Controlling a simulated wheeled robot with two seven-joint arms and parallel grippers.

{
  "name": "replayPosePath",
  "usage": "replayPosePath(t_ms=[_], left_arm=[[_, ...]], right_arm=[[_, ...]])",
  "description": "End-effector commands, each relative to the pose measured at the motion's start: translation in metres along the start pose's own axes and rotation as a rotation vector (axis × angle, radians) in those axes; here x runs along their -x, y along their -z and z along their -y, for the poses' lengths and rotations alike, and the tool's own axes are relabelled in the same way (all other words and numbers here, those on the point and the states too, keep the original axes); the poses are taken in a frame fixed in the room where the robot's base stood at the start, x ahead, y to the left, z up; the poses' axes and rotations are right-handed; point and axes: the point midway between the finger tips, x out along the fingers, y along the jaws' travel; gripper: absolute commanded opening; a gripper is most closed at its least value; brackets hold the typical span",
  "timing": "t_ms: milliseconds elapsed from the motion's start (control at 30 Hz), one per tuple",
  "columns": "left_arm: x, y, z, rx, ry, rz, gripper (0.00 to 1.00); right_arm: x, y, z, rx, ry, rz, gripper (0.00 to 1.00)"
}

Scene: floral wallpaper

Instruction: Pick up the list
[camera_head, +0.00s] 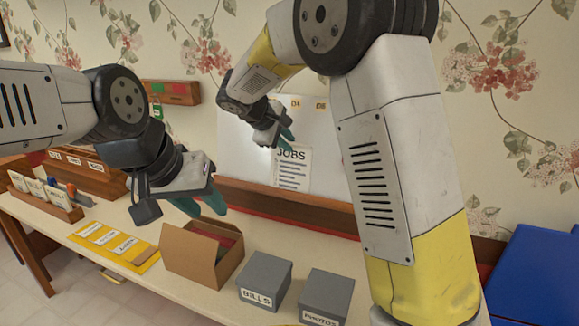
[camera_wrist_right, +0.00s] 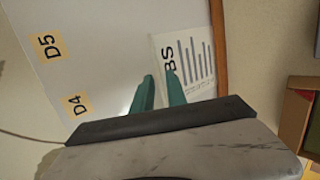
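The list is a white sheet headed "JOBS" (camera_head: 291,168) with printed lines, upright against the white board (camera_head: 236,150). It also shows in the right wrist view (camera_wrist_right: 190,55), turned sideways, with part of its heading hidden behind a finger. My right gripper (camera_head: 286,137) is just above the sheet's top edge in the head view. In the right wrist view its green fingers (camera_wrist_right: 159,76) stand a little apart at the heading edge. I cannot tell whether they touch the paper. My left gripper (camera_head: 203,206) hangs above the table near the cardboard box, fingers apart and empty.
The open cardboard box (camera_head: 190,254), a grey BILLS box (camera_head: 265,276) and another grey box (camera_head: 328,293) stand on the table. A yellow labelled mat (camera_head: 103,237) lies left. A wooden ledge (camera_head: 300,206) runs below the board. A blue object (camera_head: 535,275) is at right.

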Motion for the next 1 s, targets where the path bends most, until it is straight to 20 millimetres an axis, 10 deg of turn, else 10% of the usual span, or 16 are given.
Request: replayPosePath(t_ms=[167, 267, 1000], left_arm=[[0.0000, 0.0000, 0.0000, 0.000, 0.000, 0.000, 0.36], [0.0000, 0.0000, 0.0000, 0.000, 0.000, 0.000, 0.36], [0.0000, 0.0000, 0.0000, 0.000, 0.000, 0.000, 0.36]], right_arm=[[-0.0002, -0.0001, 0.0000, 0.000, 0.000, 0.000, 0.18], [-0.0001, -0.0001, 0.0000, 0.000, 0.000, 0.000, 0.00], [0.0002, -0.0001, 0.0000, -0.001, 0.001, 0.000, 0.00]])
